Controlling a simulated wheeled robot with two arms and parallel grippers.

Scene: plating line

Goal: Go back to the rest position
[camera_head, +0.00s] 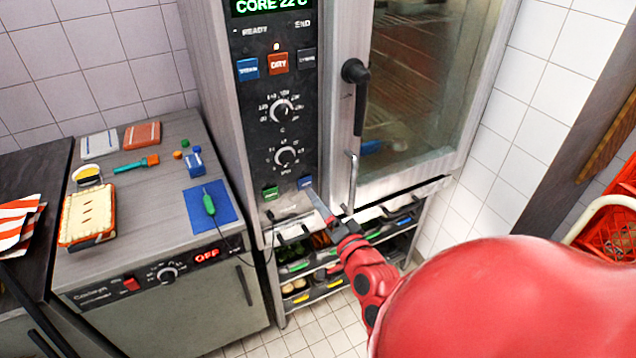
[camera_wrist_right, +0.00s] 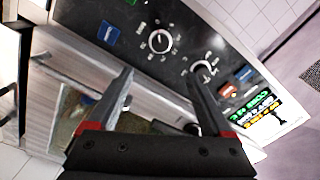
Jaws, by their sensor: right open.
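My right arm, red, reaches in from the lower right of the head view. Its gripper (camera_head: 318,204) is just below the blue button (camera_head: 305,183) at the bottom of the oven's control panel (camera_head: 257,112). I cannot tell whether it touches the panel. In the right wrist view the gripper (camera_wrist_right: 160,92) has its two grey fingers spread, with nothing between them. The panel, with its knobs and the blue button (camera_wrist_right: 108,33), lies beyond the fingers. My left gripper is not in view.
The glass oven door (camera_head: 415,90) is shut, with a vertical handle (camera_head: 352,182) close to my right gripper. A rack with trays (camera_head: 300,268) stands below. On the left, a counter (camera_head: 140,205) holds a tart, a probe on a blue mat and small items. A red crate (camera_head: 610,235) is at right.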

